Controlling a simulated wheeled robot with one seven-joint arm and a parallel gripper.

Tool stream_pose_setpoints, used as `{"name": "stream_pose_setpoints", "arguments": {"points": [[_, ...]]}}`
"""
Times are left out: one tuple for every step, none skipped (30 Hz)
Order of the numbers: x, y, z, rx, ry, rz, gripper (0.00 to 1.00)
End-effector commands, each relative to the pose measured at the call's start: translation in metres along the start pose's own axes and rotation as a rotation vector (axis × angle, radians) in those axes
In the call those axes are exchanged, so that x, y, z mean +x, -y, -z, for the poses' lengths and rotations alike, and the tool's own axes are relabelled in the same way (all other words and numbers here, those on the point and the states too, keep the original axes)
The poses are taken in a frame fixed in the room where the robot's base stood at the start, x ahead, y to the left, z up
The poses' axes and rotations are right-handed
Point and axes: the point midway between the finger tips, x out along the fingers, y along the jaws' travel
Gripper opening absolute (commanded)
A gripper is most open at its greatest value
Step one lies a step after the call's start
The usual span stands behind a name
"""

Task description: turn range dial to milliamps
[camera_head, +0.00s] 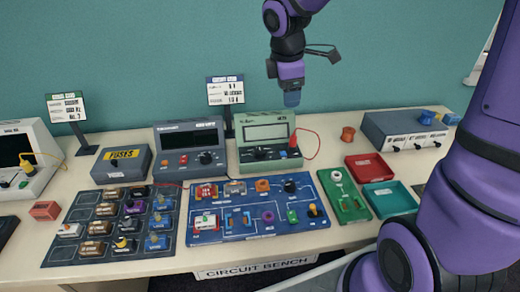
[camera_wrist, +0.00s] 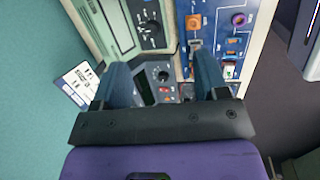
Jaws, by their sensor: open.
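The pale green meter (camera_head: 265,140) stands at the back of the bench with a grey display. Its black range dial (camera_head: 262,153) sits low on its front; the marking it points to is too small to read. In the wrist view the meter (camera_wrist: 118,25) is at the upper left, and its dial (camera_wrist: 150,28) is beyond the fingertips. My gripper (camera_head: 291,98) hangs above and slightly right of the meter, apart from it. In the wrist view its two blue fingers (camera_wrist: 160,62) are spread with nothing held between them.
A dark grey instrument (camera_head: 190,147) with its own knob stands left of the meter. A red lead (camera_head: 308,138) loops at the meter's right side. A blue circuit board (camera_head: 255,222) lies in front. Small sign stands (camera_head: 226,92) rise behind. Bench space right of the lead is partly clear.

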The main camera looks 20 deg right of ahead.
Motion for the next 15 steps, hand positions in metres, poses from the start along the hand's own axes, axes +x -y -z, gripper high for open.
{"name": "stream_pose_setpoints", "arguments": {"points": [[0.014, -0.007, 0.006, -0.064, -0.004, 0.02, 0.67], [0.02, -0.011, 0.009, -0.103, -0.007, 0.028, 0.67], [0.029, -0.016, 0.014, -0.158, -0.013, 0.039, 0.67], [0.036, -0.02, 0.017, -0.199, -0.018, 0.047, 0.67], [0.043, -0.023, 0.021, -0.239, -0.024, 0.054, 0.67], [0.052, -0.028, 0.026, -0.291, -0.033, 0.064, 0.67], [0.06, -0.031, 0.029, -0.33, -0.041, 0.071, 0.67], [0.066, -0.034, 0.033, -0.37, -0.049, 0.076, 0.67], [0.076, -0.038, 0.038, -0.422, -0.061, 0.085, 0.67], [0.083, -0.04, 0.041, -0.459, -0.071, 0.091, 0.67], [0.09, -0.043, 0.045, -0.497, -0.081, 0.097, 0.67], [0.099, -0.046, 0.049, -0.543, -0.094, 0.102, 0.67], [0.105, -0.048, 0.052, -0.577, -0.105, 0.105, 0.67], [0.111, -0.05, 0.056, -0.609, -0.116, 0.108, 0.67], [0.118, -0.052, 0.06, -0.647, -0.128, 0.111, 0.67]]}}
